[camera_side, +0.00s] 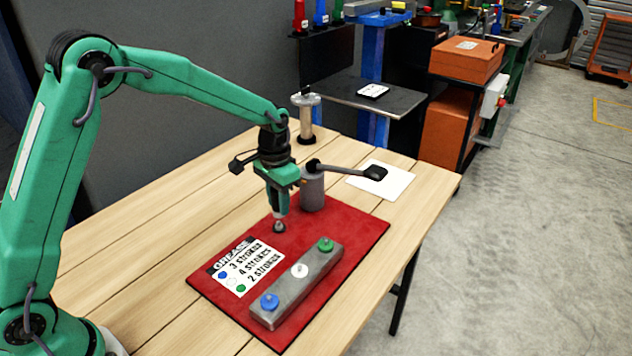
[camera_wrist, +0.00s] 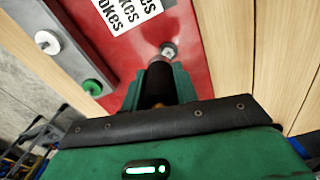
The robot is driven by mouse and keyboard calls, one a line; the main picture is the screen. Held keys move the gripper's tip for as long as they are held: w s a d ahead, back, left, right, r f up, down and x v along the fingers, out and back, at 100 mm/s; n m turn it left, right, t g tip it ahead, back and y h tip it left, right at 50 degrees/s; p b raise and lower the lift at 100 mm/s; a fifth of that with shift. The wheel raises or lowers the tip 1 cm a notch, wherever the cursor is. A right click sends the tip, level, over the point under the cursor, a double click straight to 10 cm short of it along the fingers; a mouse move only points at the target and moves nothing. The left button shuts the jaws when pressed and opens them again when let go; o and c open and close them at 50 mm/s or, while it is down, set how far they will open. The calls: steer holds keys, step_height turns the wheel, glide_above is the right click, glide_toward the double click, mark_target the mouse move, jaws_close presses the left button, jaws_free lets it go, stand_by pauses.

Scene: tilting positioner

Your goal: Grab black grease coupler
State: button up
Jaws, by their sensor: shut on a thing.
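My gripper (camera_side: 280,200) points down over the red mat (camera_side: 345,240), just left of the grey pump cylinder (camera_side: 313,192). Its jaws are shut on the black grease coupler (camera_wrist: 158,80). In the wrist view the coupler's dark body sits between the green fingers and its silver round end sticks out past them. In the side view that round grey end (camera_side: 279,227) shows below the fingers; most of the body is hidden by them. I cannot tell whether the end touches the mat.
A grey bar (camera_side: 285,300) with blue, white and green fittings lies on the mat, beside a white stroke card (camera_side: 242,268). The pump's lever (camera_side: 345,170) reaches right over a white sheet (camera_side: 398,182). A clear cylinder (camera_side: 306,122) stands behind. The table's left side is bare.

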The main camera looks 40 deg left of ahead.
steer(key=s+d+r, duration=0.5)
steer(key=d+r, duration=0.1)
steer(key=d, duration=0.2)
steer(key=shift+s+d, duration=0.25)
steer(key=shift+s, duration=0.1)
